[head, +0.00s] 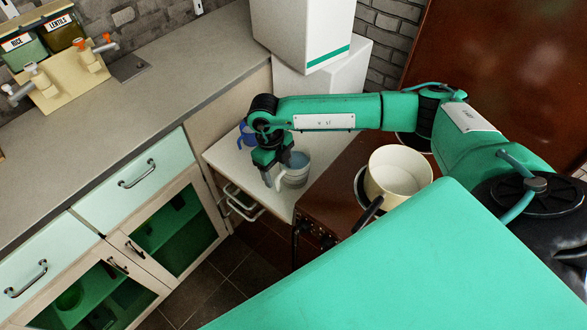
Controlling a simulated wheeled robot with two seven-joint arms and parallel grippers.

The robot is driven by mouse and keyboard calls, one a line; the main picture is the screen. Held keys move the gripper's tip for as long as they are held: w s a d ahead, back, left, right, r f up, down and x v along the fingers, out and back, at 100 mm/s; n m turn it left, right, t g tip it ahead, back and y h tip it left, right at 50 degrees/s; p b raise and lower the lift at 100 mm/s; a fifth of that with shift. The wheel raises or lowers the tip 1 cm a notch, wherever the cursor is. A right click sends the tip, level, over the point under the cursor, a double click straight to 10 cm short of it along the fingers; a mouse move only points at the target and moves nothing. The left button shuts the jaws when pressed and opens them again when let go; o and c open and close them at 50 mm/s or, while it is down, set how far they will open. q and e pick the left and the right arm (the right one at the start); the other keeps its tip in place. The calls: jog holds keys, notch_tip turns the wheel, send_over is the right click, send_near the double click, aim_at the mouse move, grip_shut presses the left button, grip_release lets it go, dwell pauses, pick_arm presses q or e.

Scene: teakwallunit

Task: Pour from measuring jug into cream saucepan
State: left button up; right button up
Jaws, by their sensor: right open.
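The measuring jug (296,172) is a small, pale grey vessel with bluish contents, standing on the white surface beside the brown stove. My right gripper (275,177) points down at the jug's left side, by its handle, with its jaws open. I cannot tell whether the fingers touch the jug or straddle the handle. The cream saucepan (398,173) stands upright on the stove to the right, its dark handle pointing toward the lower left. Its inside looks pale and empty. My left gripper is not in view.
A blue vessel (246,134) stands partly hidden behind my right wrist. White boxy units (312,35) rise behind the white surface (225,155). The grey counter (150,115) at left holds a cream rack (66,82) with jars. My right forearm passes above the stove (335,185).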

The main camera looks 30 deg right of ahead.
jog(key=shift+s+f+p, duration=0.15)
jog(key=shift+f+p, duration=0.15)
jog(key=shift+f, duration=0.05)
jog(key=f, duration=0.1)
jog(key=f+p, duration=0.1)
jog(key=f, duration=0.1)
jog(key=shift+s+d+f, duration=0.2)
jog(key=shift+d+f, duration=0.05)
jog(key=shift+f, duration=0.45)
jog(key=shift+c, duration=0.5)
grip_shut()
